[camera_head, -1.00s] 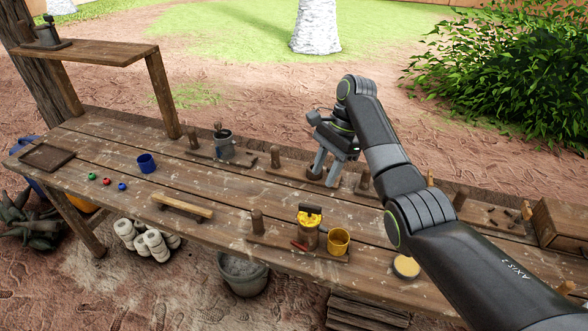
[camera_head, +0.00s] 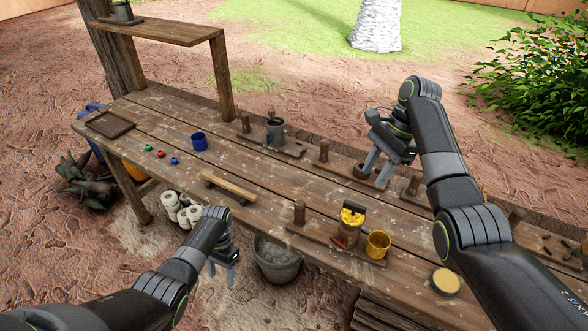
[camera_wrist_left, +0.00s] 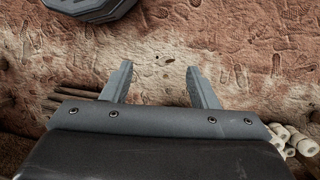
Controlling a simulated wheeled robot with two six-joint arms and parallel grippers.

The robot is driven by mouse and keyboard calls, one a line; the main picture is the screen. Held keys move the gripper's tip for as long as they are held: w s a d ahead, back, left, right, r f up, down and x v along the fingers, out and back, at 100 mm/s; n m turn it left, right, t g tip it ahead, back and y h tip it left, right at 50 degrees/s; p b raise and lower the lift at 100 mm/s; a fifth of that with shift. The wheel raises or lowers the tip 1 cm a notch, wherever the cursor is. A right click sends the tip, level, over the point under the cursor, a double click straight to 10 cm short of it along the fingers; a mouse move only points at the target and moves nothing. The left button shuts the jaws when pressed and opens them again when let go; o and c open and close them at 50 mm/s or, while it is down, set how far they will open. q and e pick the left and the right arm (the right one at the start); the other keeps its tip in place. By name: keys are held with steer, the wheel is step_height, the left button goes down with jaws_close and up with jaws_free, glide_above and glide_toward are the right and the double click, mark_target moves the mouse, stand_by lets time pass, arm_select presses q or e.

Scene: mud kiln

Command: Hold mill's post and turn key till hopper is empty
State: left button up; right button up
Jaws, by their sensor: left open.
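A small mill (camera_head: 351,216) with a yellow top and a dark handle stands on a wooden board at the table's front. A wooden post (camera_head: 299,213) rises from the left part of that board. A red piece shows low on the mill; I cannot tell whether it is the key. The hopper's contents are too small to tell. My left gripper (camera_head: 222,277) is open and empty, off the table's front edge, left of and below the mill. Its two spread fingers (camera_wrist_left: 158,82) show over bare ground in the left wrist view. My right gripper (camera_head: 375,178) has its fingers apart, beyond the mill.
A yellow cup (camera_head: 378,244) stands right of the mill. A grey can-like device (camera_head: 275,133), a blue cup (camera_head: 199,142) and a wooden bar (camera_head: 228,188) are on the table. A grey bucket (camera_head: 277,262) and white rolls (camera_head: 183,212) sit in front.

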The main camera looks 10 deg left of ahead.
arm_select(q)
steer(key=w+d+r+n+t, duration=0.1)
steer(key=w+d+r, duration=0.3)
steer(key=w+r, duration=0.3)
steer(key=w+d+r+n, duration=0.2)
steer(key=w+d+r, duration=0.25)
steer(key=r, duration=0.45)
steer(key=n+t, duration=0.3)
steer(key=n, duration=0.2)
glide_toward(300, 203)
step_height(300, 203, down, 13)
steer(key=shift+d, duration=0.15)
jaws_close()
